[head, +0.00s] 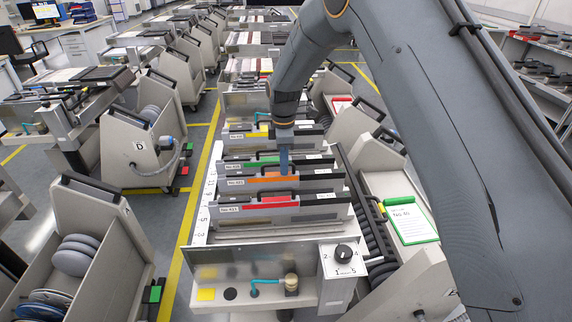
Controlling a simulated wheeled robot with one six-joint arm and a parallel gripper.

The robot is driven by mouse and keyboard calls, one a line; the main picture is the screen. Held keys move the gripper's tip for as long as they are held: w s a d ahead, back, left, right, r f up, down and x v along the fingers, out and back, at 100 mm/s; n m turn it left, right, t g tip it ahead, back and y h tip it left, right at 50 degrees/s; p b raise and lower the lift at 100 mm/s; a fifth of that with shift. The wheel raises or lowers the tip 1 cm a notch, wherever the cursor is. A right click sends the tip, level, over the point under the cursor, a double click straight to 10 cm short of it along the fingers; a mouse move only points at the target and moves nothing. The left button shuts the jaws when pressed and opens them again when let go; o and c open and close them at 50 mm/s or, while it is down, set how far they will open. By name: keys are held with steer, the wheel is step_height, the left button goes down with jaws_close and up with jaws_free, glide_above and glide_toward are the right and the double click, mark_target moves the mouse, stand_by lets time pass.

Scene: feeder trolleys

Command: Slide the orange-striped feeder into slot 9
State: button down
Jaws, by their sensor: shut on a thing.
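The orange-striped feeder (258,182) lies across the bank of the near trolley, between a red-striped feeder (262,201) in front and a green-striped feeder (262,163) behind. My gripper (285,170) points down at the top of the orange-striped feeder and is shut on it near the middle; the fingertips are small and partly hidden. I cannot tell whether the feeder is seated or slightly raised. A white number strip (203,212) runs along the bank's left side. A 5 and a 3 show near its front; I cannot make out a 9.
A yellow-striped feeder (256,133) lies farther back. In front are a metal panel (222,268), a dial box (343,258) and a teal hose (266,282). A green clipboard (411,222) lies at right. My arm covers much of the right side. Other trolleys stand at left.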

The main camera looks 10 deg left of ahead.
steer(key=shift+s+a+r, duration=0.1)
steer(key=shift+a, duration=0.6)
steer(key=c, duration=1.8)
jaws_free()
steer(key=shift+c, duration=0.2)
steer(key=shift+o, duration=0.5)
steer(key=shift+s, duration=0.1)
step_height(320, 180, up, 7)
steer(key=shift+r+b, duration=0.15)
steer(key=shift+b, duration=0.95)
steer(key=s+d+r+m, duration=0.1)
steer(key=s+d+m, duration=0.15)
steer(key=d, duration=0.35)
steer(key=s+d+r+m, duration=0.1)
steer(key=s+d+m, duration=0.15)
steer(key=d, duration=0.35)
steer(key=s+d+f+m, duration=0.2)
steer(key=s+d+m, duration=1.3)
steer(key=s+d, duration=0.6)
steer(key=shift+s+m+t, duration=0.3)
steer(key=shift+s+m, duration=0.1)
steer(key=shift+s, duration=0.8)
